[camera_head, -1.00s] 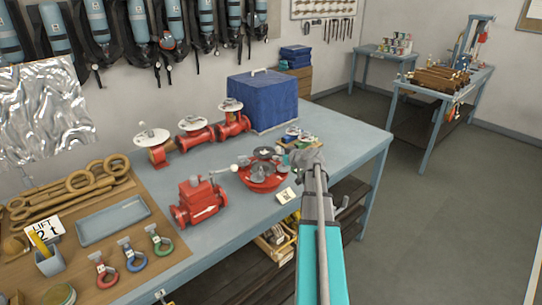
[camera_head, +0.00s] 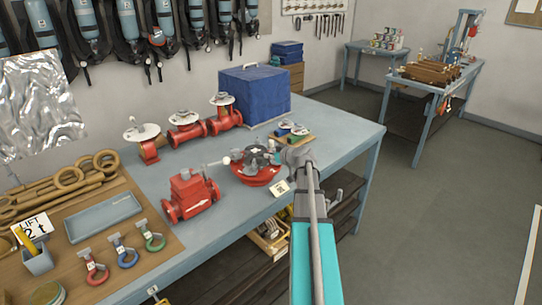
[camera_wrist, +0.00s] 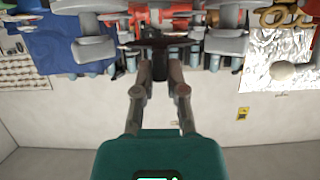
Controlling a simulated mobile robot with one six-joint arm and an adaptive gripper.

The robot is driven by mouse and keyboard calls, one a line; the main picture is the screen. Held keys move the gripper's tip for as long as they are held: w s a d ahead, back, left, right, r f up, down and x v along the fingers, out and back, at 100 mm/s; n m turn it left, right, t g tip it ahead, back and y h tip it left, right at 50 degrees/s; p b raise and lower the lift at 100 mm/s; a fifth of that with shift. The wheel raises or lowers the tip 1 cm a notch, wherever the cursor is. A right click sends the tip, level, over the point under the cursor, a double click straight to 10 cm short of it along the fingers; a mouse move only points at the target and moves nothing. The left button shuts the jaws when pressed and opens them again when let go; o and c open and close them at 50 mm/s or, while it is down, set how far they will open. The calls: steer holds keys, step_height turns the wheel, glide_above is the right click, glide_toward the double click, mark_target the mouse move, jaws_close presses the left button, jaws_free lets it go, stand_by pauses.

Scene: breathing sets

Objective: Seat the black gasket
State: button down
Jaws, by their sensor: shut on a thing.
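My gripper (camera_wrist: 160,62) is shut on a dark, flat piece, the black gasket (camera_wrist: 158,42), which shows edge-on at the fingertips in the wrist view. In the head view my wrist reaches in from the right, over the edge of a round red fitting (camera_head: 259,176) on the bench. Dark and grey parts sit on top of this fitting. I cannot clearly pick out the gasket among them in the head view, or tell whether it touches the fitting. Large grey stepped parts stand close on both sides of the gripper in the wrist view, one on the left (camera_wrist: 95,45).
A red valve body (camera_head: 188,196) stands left of the fitting. Several red valves (camera_head: 186,136) and a blue-covered box (camera_head: 254,95) stand behind. A small tray (camera_head: 290,136) with coloured items is close behind my wrist.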

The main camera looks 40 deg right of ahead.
mark_target(270, 171)
steer(key=shift+f+b, duration=1.3)
steer(key=shift+f, duration=0.3)
steer(key=shift+f+b, duration=1.15)
steer(key=shift+b, duration=0.05)
stand_by(1.0)
steer(key=c, duration=0.6)
jaws_free()
steer(key=shift+r, duration=0.2)
step_height(270, 171, up, 8)
steer(key=p, duration=0.8)
steer(key=shift+f, duration=0.1)
steer(key=shift+s, duration=0.1)
stand_by(0.9)
